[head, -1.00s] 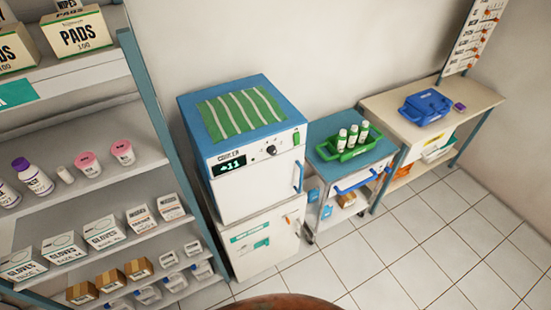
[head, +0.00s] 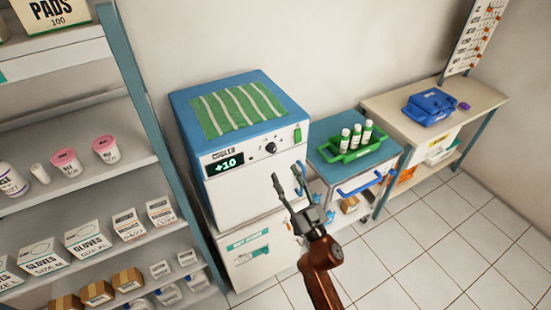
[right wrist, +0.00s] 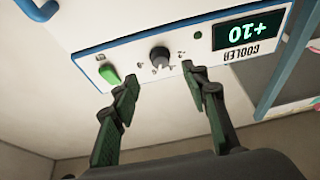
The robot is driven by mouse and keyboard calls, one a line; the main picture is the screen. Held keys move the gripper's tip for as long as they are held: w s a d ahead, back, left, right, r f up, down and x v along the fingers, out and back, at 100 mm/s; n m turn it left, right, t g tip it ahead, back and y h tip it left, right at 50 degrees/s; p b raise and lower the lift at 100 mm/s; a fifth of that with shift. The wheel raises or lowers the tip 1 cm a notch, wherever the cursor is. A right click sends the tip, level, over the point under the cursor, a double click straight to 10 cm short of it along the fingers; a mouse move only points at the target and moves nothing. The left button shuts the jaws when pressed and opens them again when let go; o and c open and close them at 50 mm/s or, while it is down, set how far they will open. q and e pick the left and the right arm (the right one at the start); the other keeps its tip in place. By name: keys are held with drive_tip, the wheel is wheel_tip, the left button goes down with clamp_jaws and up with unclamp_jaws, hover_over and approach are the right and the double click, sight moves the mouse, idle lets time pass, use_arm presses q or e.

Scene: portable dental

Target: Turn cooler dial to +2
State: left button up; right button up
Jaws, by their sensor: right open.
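The white cooler (head: 240,190) with a blue top stands against the wall, and its display (head: 225,164) reads +10. The small black dial (head: 271,148) sits on the front panel, right of the display. My right gripper (head: 288,180) is open and empty, in front of the cooler and a little below the dial in the head view. In the right wrist view, which is upside down, the dial (right wrist: 160,55) lies beyond and between the two open fingertips (right wrist: 162,78), apart from them. The display (right wrist: 248,30) also reads +10 there. My left gripper is not in view.
A green switch (head: 298,134) is right of the dial. A striped green cloth (head: 238,110) lies on top. A trolley with a green rack of bottles (head: 350,153) and a blue handle stands to the right. A stocked shelf (head: 120,168) stands to the left.

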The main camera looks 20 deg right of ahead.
sight(273, 152)
drive_tip(key=x, duration=0.7)
drive_tip(key=shift+w+a+r, duration=0.1)
drive_tip(key=shift+w+r, duration=0.05)
drive_tip(key=shift+w, duration=0.15)
clamp_jaws()
